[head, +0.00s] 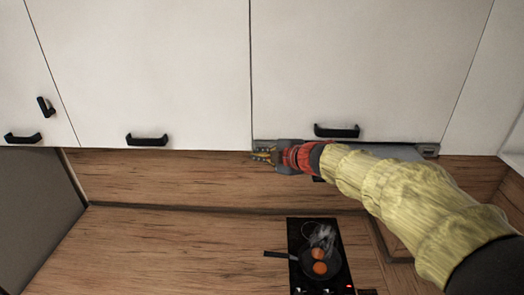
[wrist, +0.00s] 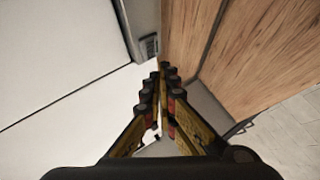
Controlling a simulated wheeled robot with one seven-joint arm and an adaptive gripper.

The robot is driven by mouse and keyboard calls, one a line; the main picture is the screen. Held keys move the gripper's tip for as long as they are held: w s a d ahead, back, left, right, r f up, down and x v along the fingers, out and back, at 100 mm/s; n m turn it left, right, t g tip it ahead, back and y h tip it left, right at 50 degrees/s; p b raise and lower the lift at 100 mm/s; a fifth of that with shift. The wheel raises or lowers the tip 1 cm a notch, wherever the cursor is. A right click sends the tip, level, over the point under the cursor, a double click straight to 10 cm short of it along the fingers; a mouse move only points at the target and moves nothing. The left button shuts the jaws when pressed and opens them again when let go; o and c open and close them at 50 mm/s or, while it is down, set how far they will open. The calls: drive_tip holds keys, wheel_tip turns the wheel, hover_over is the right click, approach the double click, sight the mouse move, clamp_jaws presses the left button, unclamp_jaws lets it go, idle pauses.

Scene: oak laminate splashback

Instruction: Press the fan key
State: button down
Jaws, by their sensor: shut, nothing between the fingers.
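A grey extractor hood (head: 395,152) sits under the right-hand white cabinet, with a small block at its right end. My gripper (head: 264,154) is at the hood's left end, pointing left, with its fingers shut and empty. In the wrist view the shut fingertips (wrist: 167,68) are near a small grey slotted block (wrist: 149,46), which lies just beyond and to the left of them. I cannot make out a fan key or its marking. My gripper and arm cover part of the hood's front. I cannot tell whether the fingertips touch anything.
White cabinet doors with black handles (head: 336,131) hang just above my gripper. The wooden splashback (head: 160,178) is behind it. Below is a black hob (head: 302,238) with a steaming pan (head: 320,264). The space left of my gripper under the cabinets is free.

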drive_tip(key=s, duration=0.4)
drive_tip(key=shift+s, duration=0.35)
